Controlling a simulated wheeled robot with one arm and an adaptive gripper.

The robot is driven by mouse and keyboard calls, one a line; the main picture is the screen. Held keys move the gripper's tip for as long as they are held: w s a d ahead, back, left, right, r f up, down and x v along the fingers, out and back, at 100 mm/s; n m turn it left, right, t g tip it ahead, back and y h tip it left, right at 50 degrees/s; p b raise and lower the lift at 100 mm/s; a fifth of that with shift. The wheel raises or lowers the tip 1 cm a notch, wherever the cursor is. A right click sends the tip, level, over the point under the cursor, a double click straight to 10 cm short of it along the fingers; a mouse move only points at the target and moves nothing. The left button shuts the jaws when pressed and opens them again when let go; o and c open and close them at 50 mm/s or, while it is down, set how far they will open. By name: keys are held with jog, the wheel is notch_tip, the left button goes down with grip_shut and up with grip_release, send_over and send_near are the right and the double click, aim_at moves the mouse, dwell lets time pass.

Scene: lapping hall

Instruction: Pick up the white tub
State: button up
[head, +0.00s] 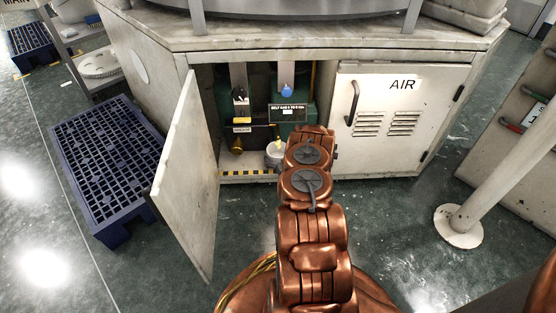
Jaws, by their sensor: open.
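A small pale tub (272,155) stands on the floor of the open cabinet, just inside its striped front edge. My copper arm covers its right side, and something yellow shows at its top. My arm reaches forward to the cabinet opening, its far end just right of the tub. The jaws of my gripper are hidden behind the arm links, so their place relative to the tub does not show.
The open cabinet door (188,178) stands out on the left of the opening. Inside are a black knob (239,96), a blue knob (287,92) and a brass fitting (237,144). The AIR door (388,125) is shut. A blue pallet (108,165) and white post (485,185) flank the floor.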

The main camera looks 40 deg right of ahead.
jog(key=shift+w+d, duration=0.15)
jog(key=shift+w, duration=0.1)
jog(key=c, duration=0.9)
